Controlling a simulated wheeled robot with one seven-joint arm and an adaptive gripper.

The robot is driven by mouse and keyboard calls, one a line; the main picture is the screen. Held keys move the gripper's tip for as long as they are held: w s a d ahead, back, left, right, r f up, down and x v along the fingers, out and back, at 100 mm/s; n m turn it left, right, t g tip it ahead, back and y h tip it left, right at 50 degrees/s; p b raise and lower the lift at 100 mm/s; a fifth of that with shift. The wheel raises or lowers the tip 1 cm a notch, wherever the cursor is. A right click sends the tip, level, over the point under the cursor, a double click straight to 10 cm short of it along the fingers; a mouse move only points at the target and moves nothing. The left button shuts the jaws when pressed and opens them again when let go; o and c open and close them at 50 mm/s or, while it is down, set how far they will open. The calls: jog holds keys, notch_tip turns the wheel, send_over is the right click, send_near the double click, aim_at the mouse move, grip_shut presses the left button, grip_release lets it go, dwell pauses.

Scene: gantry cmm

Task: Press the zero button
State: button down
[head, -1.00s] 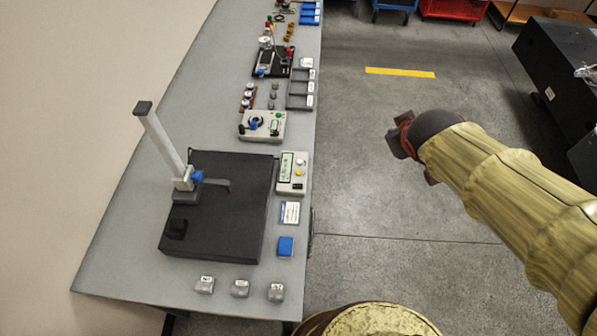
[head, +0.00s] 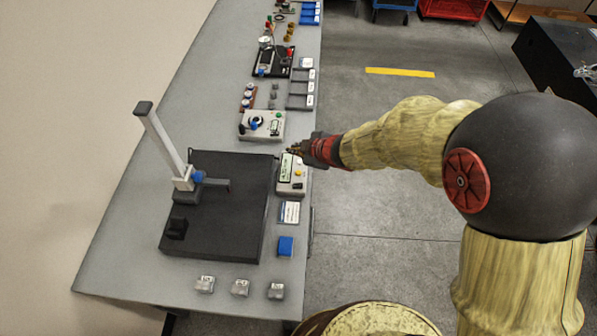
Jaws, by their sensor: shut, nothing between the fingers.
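A light grey readout box (head: 284,188) with a green-white display (head: 286,167) and small round buttons lies at the right edge of the black plate on the bench. A yellow button (head: 298,172) shows on its right side, with a smaller one below it. The labels are too small to read, so I cannot tell which is the zero button. My gripper (head: 291,149) is shut and empty. It points left, over or just beyond the box's far end, and hides part of that end. I cannot tell whether it touches the box.
The black plate (head: 225,235) carries a stand with a tall pale column (head: 163,143). A grey box with a dial (head: 262,125) sits just beyond my gripper. A white card (head: 290,212), a blue block (head: 286,246) and small grey blocks (head: 240,288) lie nearer. Open floor is right of the bench.

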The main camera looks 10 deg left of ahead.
jog(key=b, duration=0.8)
send_over(297, 174)
notch_tip(297, 174, down, 8)
jog(key=shift+r, duration=0.25)
jog(key=shift+f+b, duration=0.3)
jog(key=shift+f, duration=0.35)
dwell(0.5)
jog(key=shift+f, duration=0.4)
jog(key=shift+f+b, duration=0.45)
jog(key=shift+b, duration=0.05)
dwell(0.6)
jog(key=shift+r, duration=0.15)
dwell(0.3)
jog(key=shift+r+p, duration=0.8)
jog(key=shift+p, duration=0.2)
